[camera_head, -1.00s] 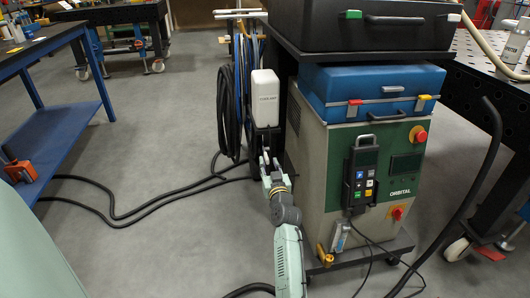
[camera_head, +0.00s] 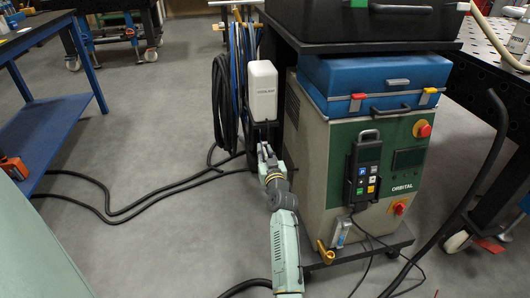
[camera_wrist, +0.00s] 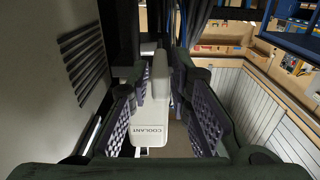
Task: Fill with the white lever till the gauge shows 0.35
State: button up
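In the wrist view a white body marked COOLANT (camera_wrist: 149,131) lies ahead, between my finger pads. A narrower pale upright piece (camera_wrist: 160,76) rises above it; I cannot tell whether this is the white lever. My gripper (camera_head: 264,148) is just below the container, and its two fingers also show in the wrist view (camera_wrist: 163,108), open, with a gap between them. I cannot make out a gauge.
The machine (camera_head: 312,150) carries a pendant (camera_head: 366,165), a dark display (camera_head: 408,160) and a blue case (camera_head: 370,90). Hoses (camera_head: 222,105) hang behind the container, and black cables (camera_head: 130,218) cross the floor.

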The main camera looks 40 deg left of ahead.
grip_shut()
jog(key=shift+r, duration=0.1)
dwell(0.5)
